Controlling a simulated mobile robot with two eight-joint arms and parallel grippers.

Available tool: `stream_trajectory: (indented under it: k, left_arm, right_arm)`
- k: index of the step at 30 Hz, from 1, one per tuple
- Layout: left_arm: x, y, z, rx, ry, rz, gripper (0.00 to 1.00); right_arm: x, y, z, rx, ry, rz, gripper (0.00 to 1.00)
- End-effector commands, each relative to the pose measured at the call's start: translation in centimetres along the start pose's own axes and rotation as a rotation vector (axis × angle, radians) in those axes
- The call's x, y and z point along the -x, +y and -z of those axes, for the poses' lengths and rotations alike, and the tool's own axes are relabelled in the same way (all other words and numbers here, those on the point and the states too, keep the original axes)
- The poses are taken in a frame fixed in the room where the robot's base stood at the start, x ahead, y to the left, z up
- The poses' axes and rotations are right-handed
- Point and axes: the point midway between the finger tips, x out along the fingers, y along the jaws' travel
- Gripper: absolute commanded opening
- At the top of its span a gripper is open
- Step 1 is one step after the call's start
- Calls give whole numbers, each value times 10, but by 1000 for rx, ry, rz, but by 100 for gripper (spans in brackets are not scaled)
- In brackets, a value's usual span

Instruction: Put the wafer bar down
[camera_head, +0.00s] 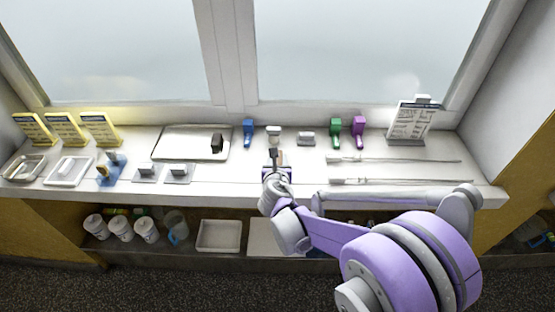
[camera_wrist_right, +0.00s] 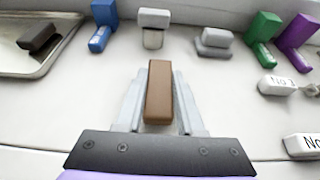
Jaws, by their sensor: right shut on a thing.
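A brown wafer bar (camera_wrist_right: 159,92) lies lengthwise between the fingers of my right gripper (camera_wrist_right: 160,98), which is shut on it. The bar points away from me, over the white counter (camera_wrist_right: 95,110). I cannot tell whether its underside touches the counter. In the head view my right gripper (camera_head: 276,160) is at the middle of the counter, right of the metal tray (camera_head: 170,154). My left gripper is not in view.
Behind my right gripper are a blue holder (camera_head: 248,131), a small white block (camera_head: 273,131), a grey-white block (camera_head: 306,138), a green holder (camera_head: 335,131) and a purple holder (camera_head: 358,131). Two long thin rods (camera_head: 400,160) lie to the right. The counter beside the gripper is bare.

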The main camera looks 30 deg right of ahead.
Motion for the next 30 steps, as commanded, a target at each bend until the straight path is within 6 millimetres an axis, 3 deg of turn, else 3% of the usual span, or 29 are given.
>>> stream_trajectory:
  k: [2, 3, 7, 19, 30]
  left_arm:
    - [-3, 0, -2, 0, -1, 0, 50]
    - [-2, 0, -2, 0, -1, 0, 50]
    - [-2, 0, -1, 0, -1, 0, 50]
    - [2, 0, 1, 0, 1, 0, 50]
    - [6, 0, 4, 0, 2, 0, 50]
  right_arm:
    - [-1, 0, 4, 0, 0, 0, 6]
    - [-1, 0, 3, 0, 0, 0, 44]
    - [-1, 0, 2, 0, 0, 0, 67]
    - [4, 0, -2, 0, 0, -1, 67]
    - [75, 1, -1, 1, 0, -4, 67]
